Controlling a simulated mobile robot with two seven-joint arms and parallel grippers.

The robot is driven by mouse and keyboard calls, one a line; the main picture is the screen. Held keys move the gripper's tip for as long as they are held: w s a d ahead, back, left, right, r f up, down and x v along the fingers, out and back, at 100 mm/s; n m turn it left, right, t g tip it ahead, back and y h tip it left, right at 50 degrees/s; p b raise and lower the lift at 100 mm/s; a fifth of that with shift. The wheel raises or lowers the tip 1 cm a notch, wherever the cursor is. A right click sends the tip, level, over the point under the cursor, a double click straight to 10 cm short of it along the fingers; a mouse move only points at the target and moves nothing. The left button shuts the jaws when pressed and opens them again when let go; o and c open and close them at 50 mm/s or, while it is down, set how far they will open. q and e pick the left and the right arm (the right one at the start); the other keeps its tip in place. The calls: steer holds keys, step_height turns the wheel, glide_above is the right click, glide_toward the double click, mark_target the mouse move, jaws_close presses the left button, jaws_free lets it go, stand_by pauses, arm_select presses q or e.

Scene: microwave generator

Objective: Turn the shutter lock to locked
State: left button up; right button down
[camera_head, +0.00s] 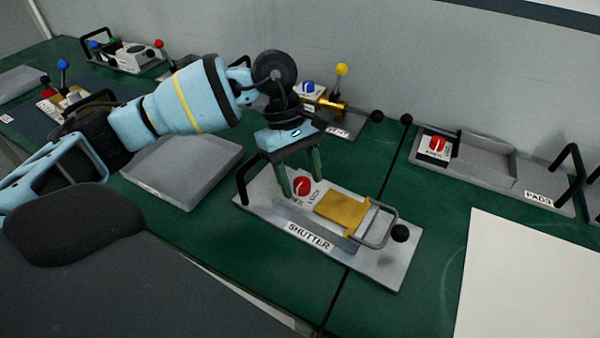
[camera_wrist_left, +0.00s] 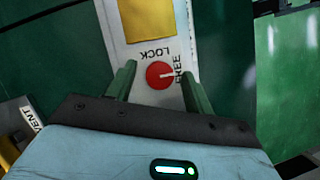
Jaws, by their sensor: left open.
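The SHUTTER unit (camera_head: 375,265) is a grey plate lying on the green bench in the middle of the head view. Its red round lock knob (camera_head: 302,187) sits on a white label; it also shows in the left wrist view (camera_wrist_left: 159,76). There, the knob's pale mark points right, toward the word FREE (camera_wrist_left: 178,69); the word LOCK (camera_wrist_left: 155,53) is above the knob. A yellow shutter plate (camera_head: 342,211) lies beside the label. My left gripper (camera_head: 301,184) is open and points down, its green fingers on either side of the knob. Contact cannot be told.
A black handle (camera_head: 243,180) and a metal loop handle (camera_head: 378,224) stand at the unit's ends. A grey tray (camera_head: 180,172) lies to the left. The PAD3 unit (camera_head: 485,165) with another red knob stands right. A white panel (camera_head: 530,280) lies front right.

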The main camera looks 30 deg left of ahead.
arm_select(q)
steer(key=shift+c, duration=0.4)
steer(key=c, duration=0.7)
steer(key=shift+c, duration=1)
arm_select(e)
steer(key=shift+s, duration=0.4)
